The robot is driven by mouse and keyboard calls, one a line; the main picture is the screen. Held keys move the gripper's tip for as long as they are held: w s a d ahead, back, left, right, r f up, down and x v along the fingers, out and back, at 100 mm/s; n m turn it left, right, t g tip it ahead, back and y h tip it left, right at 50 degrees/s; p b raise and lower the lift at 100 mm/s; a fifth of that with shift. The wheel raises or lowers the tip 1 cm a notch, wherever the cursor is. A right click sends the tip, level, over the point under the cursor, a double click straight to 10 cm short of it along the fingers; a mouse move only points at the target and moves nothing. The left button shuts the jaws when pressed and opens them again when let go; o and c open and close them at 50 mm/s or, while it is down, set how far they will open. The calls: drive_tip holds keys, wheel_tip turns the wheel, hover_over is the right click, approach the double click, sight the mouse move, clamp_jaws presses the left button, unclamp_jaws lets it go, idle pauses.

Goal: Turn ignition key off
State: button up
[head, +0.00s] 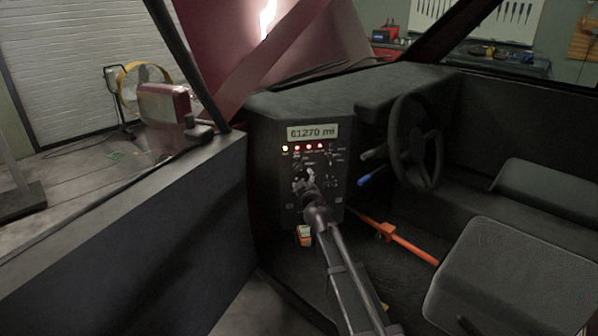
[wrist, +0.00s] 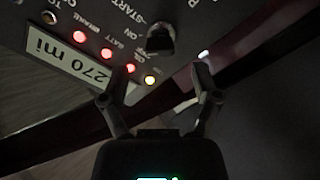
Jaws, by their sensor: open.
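The ignition key (wrist: 160,38) shows in the wrist view as a dark knob on the dashboard panel, with the words START and ON printed beside it. My gripper (wrist: 158,80) is open, with its two fingertips apart and nothing between them. The key lies past the fingertips, toward the top of the wrist view, and I see no contact. In the head view my gripper (head: 308,185) is in front of the panel's lower middle, below the lights. The key cannot be made out clearly there.
The dashboard panel (head: 265,165) has a lit mileage display (head: 312,132) reading 61270 mi. Red and yellow lamps glow beneath it. A steering wheel (head: 416,143) stands to the right, with a blue-tipped lever (head: 371,177). An orange bar (head: 405,245) and seat (head: 500,280) lie lower right.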

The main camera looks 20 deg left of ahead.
sight(300, 172)
drive_tip(key=shift+x, duration=2.95)
clamp_jaws()
